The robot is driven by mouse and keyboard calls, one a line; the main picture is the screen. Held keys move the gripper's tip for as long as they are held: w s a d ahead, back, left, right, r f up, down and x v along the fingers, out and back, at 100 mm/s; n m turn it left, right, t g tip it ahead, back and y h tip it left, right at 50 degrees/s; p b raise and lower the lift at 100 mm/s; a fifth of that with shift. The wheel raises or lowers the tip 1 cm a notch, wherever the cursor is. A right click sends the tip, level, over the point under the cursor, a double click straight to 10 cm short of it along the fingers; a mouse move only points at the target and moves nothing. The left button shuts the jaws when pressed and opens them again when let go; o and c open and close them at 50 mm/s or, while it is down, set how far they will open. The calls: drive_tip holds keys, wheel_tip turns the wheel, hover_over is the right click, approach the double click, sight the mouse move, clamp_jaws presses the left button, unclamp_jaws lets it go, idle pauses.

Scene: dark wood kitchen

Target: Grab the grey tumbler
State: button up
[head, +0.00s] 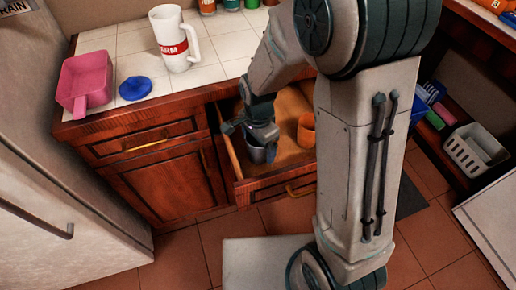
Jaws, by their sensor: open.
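The grey tumbler (257,154) stands in the open drawer (237,160), near its left side. My gripper (253,140) is open and reaches down into the drawer from above. Its fingers are at the tumbler, one on the left and one on the right in the picture. The fingers and wrist hide part of the tumbler's rim. I cannot tell whether either finger touches it.
An orange cup (306,131) is in the drawer to the right of the tumbler. The counter above holds a pink container (86,82), a blue lid (135,89) and a white mug (174,45). A white basket (474,150) is on the right-hand shelf.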

drive_tip(key=c, duration=1.1)
drive_tip(key=shift+r, duration=0.1)
